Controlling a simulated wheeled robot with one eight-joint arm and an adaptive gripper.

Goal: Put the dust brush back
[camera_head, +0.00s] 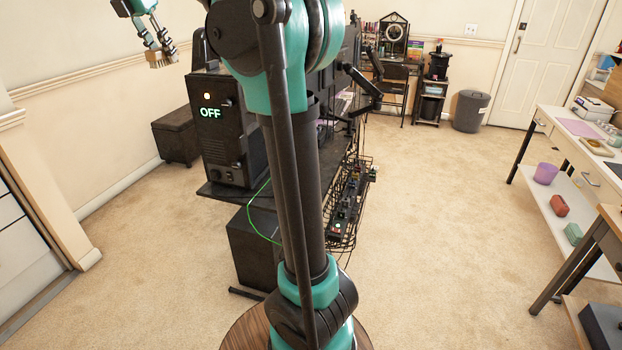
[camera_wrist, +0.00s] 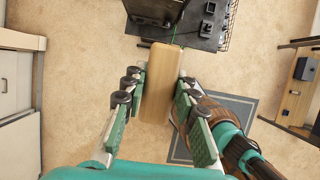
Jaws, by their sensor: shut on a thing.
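My gripper (camera_head: 159,48) is at the upper left of the head view, raised high in front of the wall. It is shut on a light wooden block, which I take to be the dust brush (camera_head: 162,60). In the wrist view the brush (camera_wrist: 161,72) lies between the two green-padded fingers (camera_wrist: 160,95). Its smooth wooden back faces the camera. Bristles cannot be made out in either view. The place where the brush belongs cannot be told from these frames.
A dark computer case (camera_head: 226,125) showing "OFF" stands on the black desk, with a wire basket (camera_head: 352,205) at its side. My arm hides much of the desk. A white workbench (camera_head: 565,140) stands at the right. Carpet (camera_head: 440,240) between them is clear.

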